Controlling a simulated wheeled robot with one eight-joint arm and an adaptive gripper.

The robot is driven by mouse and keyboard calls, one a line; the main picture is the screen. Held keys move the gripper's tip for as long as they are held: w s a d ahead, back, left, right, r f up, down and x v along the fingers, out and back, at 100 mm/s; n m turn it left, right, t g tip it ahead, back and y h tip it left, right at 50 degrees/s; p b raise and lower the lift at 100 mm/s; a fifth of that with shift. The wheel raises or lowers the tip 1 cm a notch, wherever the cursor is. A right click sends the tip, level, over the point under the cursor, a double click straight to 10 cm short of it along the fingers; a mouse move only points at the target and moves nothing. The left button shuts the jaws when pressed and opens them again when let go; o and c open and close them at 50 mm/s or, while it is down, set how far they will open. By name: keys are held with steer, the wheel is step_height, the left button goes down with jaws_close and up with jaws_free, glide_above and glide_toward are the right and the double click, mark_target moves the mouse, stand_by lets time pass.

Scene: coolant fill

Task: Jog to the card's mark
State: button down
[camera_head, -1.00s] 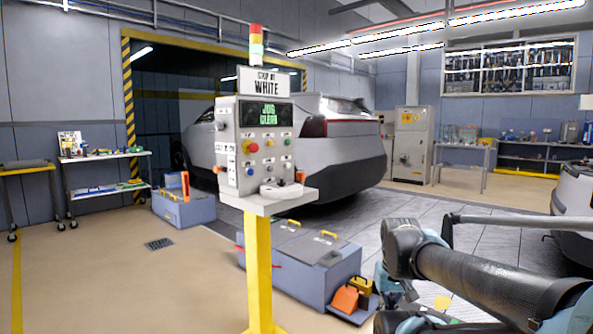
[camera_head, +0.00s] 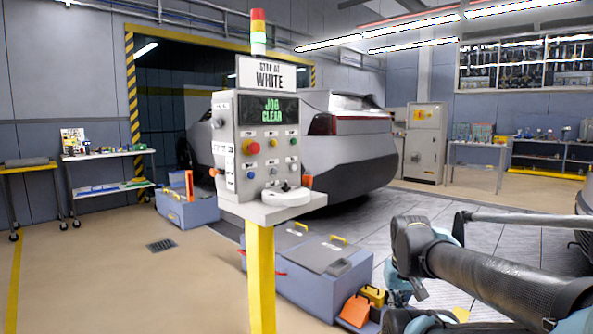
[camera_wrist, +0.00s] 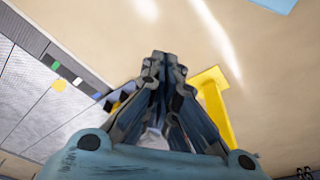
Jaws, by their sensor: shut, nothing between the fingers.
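The control pedestal's panel (camera_head: 240,150) stands on a yellow post (camera_head: 260,275) left of centre in the head view. The white card (camera_head: 267,74) above it reads "STOP AT WHITE". The green display (camera_head: 268,109) appears to read "JOG CLEAR". A red button and several small knobs are on the panel face. A white round dial (camera_head: 286,195) lies on the shelf below. In the wrist view my gripper (camera_wrist: 163,56) is shut and empty, pointing at the floor, with the yellow post base (camera_wrist: 215,110) to its right. The fingertips are hidden in the head view.
Grey floor boxes (camera_head: 310,265) with yellow handles and an orange piece (camera_head: 356,310) lie behind the post. A grey car (camera_head: 350,150) stands beyond. A stack light (camera_head: 258,32) tops the pedestal.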

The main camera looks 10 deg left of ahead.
mark_target(294, 167)
steer(key=shift+w, duration=0.5)
steer(key=w+a+r+n+t+y, duration=0.1)
steer(key=w+a+r+n+t, duration=0.3)
steer(key=w+r, duration=0.6)
steer(key=w+a+r+n, duration=0.3)
steer(key=w+r+n, duration=0.35)
steer(key=w, duration=0.75)
steer(key=w+a+r+n+t+y, duration=0.1)
steer(key=w+a+r+n, duration=0.2)
steer(key=w, duration=0.5)
steer(key=w+a+r+n+t, duration=0.2)
steer(key=w+a+r+n, duration=0.2)
steer(key=w+a, duration=0.3)
steer(key=w+a+r+n+t+y, duration=0.1)
steer(key=w+a+r+n, duration=0.3)
steer(key=w, duration=0.5)
steer(key=shift+w+a+n+t+y, duration=0.3)
steer(key=shift+w+a+n+t, duration=0.1)
steer(key=shift+a+n, duration=0.3)
steer(key=shift+a+r, duration=0.1)
steer(key=shift+w+a, duration=0.9)
steer(key=shift+a, duration=0.25)
steer(key=shift+w+a, duration=0.9)
steer(key=shift+a, duration=0.2)
steer(key=shift+w+a, duration=0.9)
steer(key=shift+a, duration=0.25)
